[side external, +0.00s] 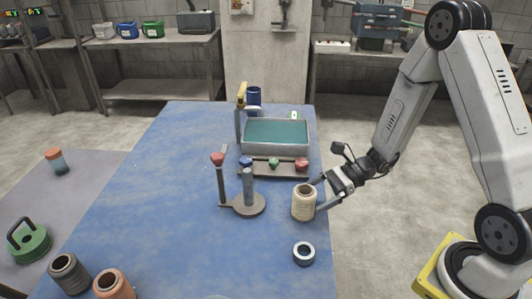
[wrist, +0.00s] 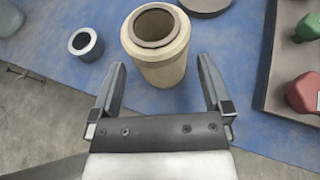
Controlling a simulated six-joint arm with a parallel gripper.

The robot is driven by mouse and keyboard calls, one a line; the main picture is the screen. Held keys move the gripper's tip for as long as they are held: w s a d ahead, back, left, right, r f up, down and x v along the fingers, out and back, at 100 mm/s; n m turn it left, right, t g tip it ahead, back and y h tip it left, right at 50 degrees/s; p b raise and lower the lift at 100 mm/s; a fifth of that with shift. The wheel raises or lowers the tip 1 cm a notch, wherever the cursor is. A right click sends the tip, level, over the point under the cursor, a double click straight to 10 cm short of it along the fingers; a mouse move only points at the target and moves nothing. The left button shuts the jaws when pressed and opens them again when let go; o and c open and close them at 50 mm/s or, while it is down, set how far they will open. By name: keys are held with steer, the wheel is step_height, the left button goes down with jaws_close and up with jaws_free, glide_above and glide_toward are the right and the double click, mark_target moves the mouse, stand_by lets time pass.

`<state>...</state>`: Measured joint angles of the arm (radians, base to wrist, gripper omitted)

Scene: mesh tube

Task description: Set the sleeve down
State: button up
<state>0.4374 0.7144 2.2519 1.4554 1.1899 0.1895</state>
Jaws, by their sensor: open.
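The sleeve (side external: 304,203) is a cream, hollow cylinder with a dark-rimmed opening on top. It stands upright on the blue table near its right edge. It also shows in the wrist view (wrist: 160,70), at upper centre. My gripper (side external: 321,194) reaches in from the right at the sleeve's side. In the wrist view my gripper (wrist: 160,62) is open, with one finger on each side of the sleeve and visible gaps between. The sleeve's underside is hidden.
A round-based stand (side external: 245,206) with a grey post and a red-knobbed side post is left of the sleeve. A small dark ring (side external: 304,253) lies in front. Behind are a rack of coloured knobs (side external: 268,170) and a grey tray (side external: 277,150). The table's left-centre is clear.

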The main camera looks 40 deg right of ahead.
steer(key=v, duration=0.8)
stand_by(0.6)
steer(key=s+a+r+n+g+h, duration=0.1)
steer(key=s+a+n+h, duration=0.1)
steer(key=n+h, duration=0.4)
steer(key=s+a+r+n+g+h, duration=0.1)
steer(key=n+h, duration=0.5)
steer(key=n, duration=1)
steer(key=shift+s+a+r+n+g, duration=0.15)
steer(key=shift+s+a+n+g, duration=0.25)
steer(key=shift+a, duration=0.7)
